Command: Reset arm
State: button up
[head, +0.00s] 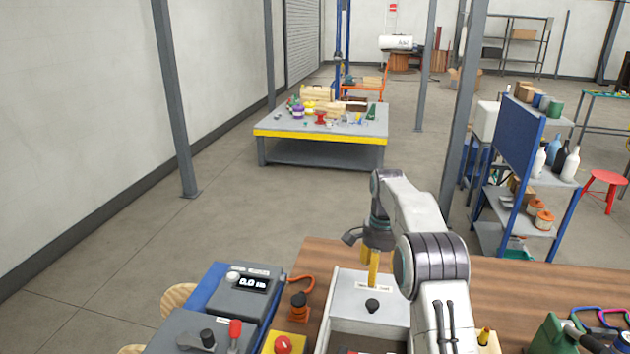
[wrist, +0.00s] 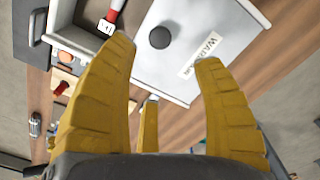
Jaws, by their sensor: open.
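My gripper (head: 371,268) has yellow fingers and hangs from my white and dark arm above the wooden bench. In the wrist view my gripper (wrist: 165,75) has its fingers spread apart with nothing between them. Beyond the fingertips is a light grey box lid (wrist: 190,65) with a dark round knob (wrist: 160,37) and a label that seems to start with "WAR". In the head view the grey box (head: 350,290) stands beneath my gripper, with its dark knob (head: 373,306) in front of the fingers. A red-handled tool (wrist: 115,15) lies at the top of the wrist view.
A grey box with a display (head: 250,285), a red button on a yellow housing (head: 283,345) and an orange-black part (head: 298,307) stand left of the box. A green can (head: 553,336) is at the right. A cluttered workbench (head: 322,130) and shelves (head: 520,175) stand farther back, with open floor between.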

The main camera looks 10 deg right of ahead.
jog(key=w+n, duration=0.2)
jog(key=n, duration=0.5)
send_over(374, 311)
notch_tip(374, 311, down, 7)
jog(key=shift+r, duration=0.1)
jog(key=s+a+r+n, duration=0.1)
jog(key=s+r+n, duration=0.15)
jog(key=s, duration=0.85)
jog(key=s+a+r+n, duration=0.15)
jog(key=s+r, duration=0.25)
jog(key=s, duration=0.7)
jog(key=s+a+r+n, duration=0.15)
jog(key=s+r, duration=0.25)
jog(key=s, duration=0.7)
notch_tip(374, 311, up, 6)
jog(key=s+t, duration=0.2)
jog(key=t, duration=0.2)
jog(key=shift+s+a+t, duration=0.15)
jog(key=shift+a+t, duration=0.15)
jog(key=shift+a, duration=0.1)
